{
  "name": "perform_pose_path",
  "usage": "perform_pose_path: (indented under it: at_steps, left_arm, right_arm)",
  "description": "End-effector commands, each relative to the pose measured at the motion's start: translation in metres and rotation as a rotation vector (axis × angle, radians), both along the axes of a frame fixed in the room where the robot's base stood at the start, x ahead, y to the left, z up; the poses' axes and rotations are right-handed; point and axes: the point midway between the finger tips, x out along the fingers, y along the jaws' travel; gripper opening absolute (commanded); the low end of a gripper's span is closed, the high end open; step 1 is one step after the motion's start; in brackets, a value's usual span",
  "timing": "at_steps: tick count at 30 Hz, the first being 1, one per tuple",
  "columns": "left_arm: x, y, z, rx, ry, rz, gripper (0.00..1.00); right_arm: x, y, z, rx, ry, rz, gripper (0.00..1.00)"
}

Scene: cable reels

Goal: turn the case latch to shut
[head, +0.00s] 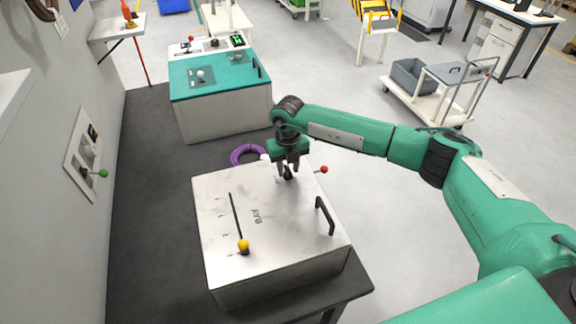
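A white case (275,235) stands on a dark bench in front of me. Its top has a slot with a yellow knob (243,246) at the near end, and a black bar handle (325,215) on the right. My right gripper (287,176) points down at the far edge of the case top, around or just above a small dark part there, which I take to be the latch (288,174). The fingers hide most of it, and I cannot tell whether they grip it. A red ball knob (324,170) sticks out right of the gripper. My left gripper is out of view.
A purple ring (247,155) lies behind the case. A teal-topped cabinet (218,80) stands further back. On the left wall is a panel with a green-knobbed lever (103,173). A trolley with a grey bin (412,76) stands at the back right. Floor right of the bench is clear.

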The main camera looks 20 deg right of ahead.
Motion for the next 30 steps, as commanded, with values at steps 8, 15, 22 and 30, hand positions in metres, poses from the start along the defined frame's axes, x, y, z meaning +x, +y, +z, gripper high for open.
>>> perform_pose_path:
  at_steps: [8, 15, 22, 30]
  left_arm:
    - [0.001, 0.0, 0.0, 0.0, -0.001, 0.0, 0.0]
    - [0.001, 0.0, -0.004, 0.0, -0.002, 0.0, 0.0]
    - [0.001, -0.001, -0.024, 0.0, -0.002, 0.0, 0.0]
    - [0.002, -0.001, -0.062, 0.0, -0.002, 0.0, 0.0]
  right_arm:
    - [0.0, 0.0, 0.0, 0.0, 0.0, 0.0, 0.0]
    - [0.0, 0.0, -0.001, 0.0, 0.0, 0.016, 0.0]
    - [0.0, 0.0, -0.004, 0.0, -0.002, 0.113, 0.0]
    - [0.0, 0.0, -0.007, 0.0, -0.002, 0.337, 0.0]
